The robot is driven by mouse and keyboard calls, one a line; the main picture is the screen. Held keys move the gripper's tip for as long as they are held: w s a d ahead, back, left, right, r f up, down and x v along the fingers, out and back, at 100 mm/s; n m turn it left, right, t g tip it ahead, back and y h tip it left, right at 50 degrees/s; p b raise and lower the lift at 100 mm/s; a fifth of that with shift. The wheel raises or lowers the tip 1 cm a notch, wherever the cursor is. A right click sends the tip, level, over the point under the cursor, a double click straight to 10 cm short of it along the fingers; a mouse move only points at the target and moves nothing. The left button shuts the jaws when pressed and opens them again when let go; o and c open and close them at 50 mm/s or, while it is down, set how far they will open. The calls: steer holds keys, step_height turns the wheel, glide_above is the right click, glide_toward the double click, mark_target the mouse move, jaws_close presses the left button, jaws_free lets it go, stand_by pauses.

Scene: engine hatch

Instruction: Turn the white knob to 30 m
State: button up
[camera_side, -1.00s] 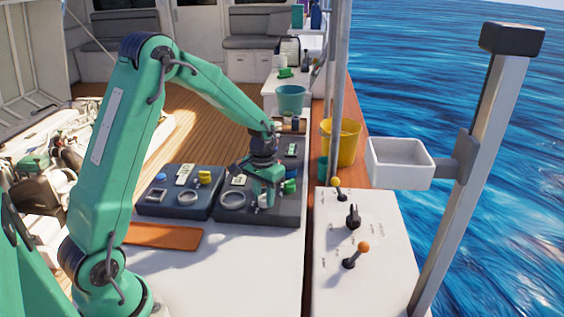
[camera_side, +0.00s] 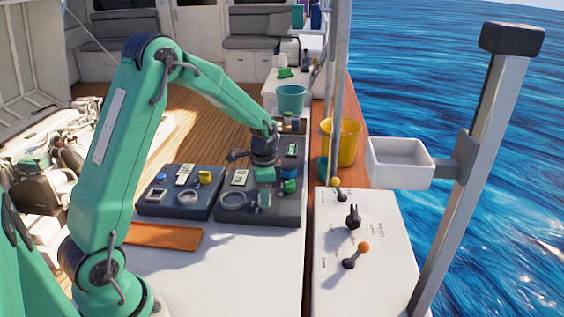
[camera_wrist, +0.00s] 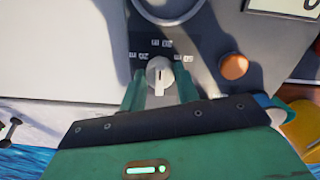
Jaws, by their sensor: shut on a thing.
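The white knob (camera_wrist: 160,72) is on a dark grey panel in the wrist view. My gripper (camera_wrist: 160,86) has its two green fingers on either side of the knob, shut on it. A short dark line on the knob runs up and down in that view, toward the upper label. Small white labels (camera_wrist: 161,43) surround the knob, but they look inverted and I cannot read their numbers surely. In the side view my gripper (camera_side: 264,196) points down at the near part of the right-hand dark panel (camera_side: 285,216). The knob is mostly hidden there.
A round gauge ring (camera_side: 233,199) lies just left of my gripper. A second dark panel (camera_side: 178,208) is further left. A white lever console (camera_side: 365,285) is to the right.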

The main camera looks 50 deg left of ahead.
steer(key=shift+s+a, duration=0.1)
steer(key=shift+a, duration=0.05)
steer(key=o, duration=1)
steer(key=shift+w+r, duration=0.2)
steer(key=shift+r, duration=3.7)
